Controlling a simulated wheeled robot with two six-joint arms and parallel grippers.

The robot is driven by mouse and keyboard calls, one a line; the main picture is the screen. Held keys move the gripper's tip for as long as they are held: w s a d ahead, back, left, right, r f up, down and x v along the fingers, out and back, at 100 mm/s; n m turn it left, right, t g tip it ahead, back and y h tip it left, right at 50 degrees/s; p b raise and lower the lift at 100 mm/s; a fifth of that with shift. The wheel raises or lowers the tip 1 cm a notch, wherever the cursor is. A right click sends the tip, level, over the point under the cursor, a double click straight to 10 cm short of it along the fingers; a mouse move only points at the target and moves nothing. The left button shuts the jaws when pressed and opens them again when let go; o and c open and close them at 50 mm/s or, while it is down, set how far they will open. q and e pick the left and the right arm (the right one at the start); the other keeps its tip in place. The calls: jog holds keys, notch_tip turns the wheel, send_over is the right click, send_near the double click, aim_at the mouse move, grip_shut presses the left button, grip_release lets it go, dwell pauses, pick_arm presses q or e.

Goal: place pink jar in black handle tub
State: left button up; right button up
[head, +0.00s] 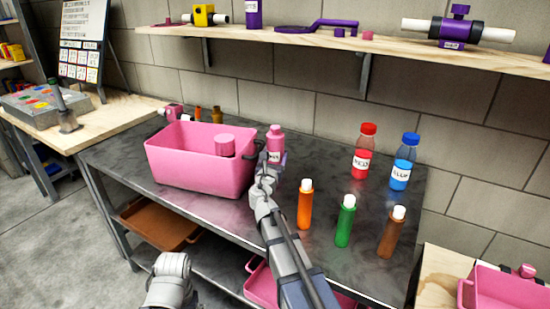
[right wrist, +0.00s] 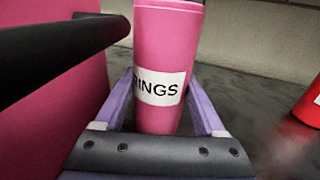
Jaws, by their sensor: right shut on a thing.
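The pink jar (head: 276,143), with a white label ending in "RINGS" in the right wrist view (right wrist: 166,40), stands upright between the fingers of my right gripper (head: 271,160), which is shut on it. The pink tub (head: 190,178) with black handles sits on the dark metal table, left of the jar. Its black handle (right wrist: 65,50) and pink wall (right wrist: 45,120) show close beside the jar in the right wrist view. The jar is outside the tub; I cannot tell whether its base touches the table. My left gripper is out of view.
A pink cylindrical item (head: 224,146) is inside the tub. Red (head: 363,150) and blue (head: 403,162) bottles stand to the right, with orange (head: 305,205), green (head: 346,222) and brown (head: 391,233) bottles nearer. Another pink tub (head: 510,292) is at lower right. A wooden shelf (head: 350,47) runs above.

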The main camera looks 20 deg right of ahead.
jog(key=shift+f, duration=0.1)
jog(key=shift+f, duration=0.15)
jog(key=o, duration=1.4)
jog(key=shift+r, duration=0.2)
jog(key=shift+r, duration=0.2)
jog(key=v, duration=1.2)
jog(key=shift+s+f, duration=0.1)
jog(key=shift+c, duration=0.2)
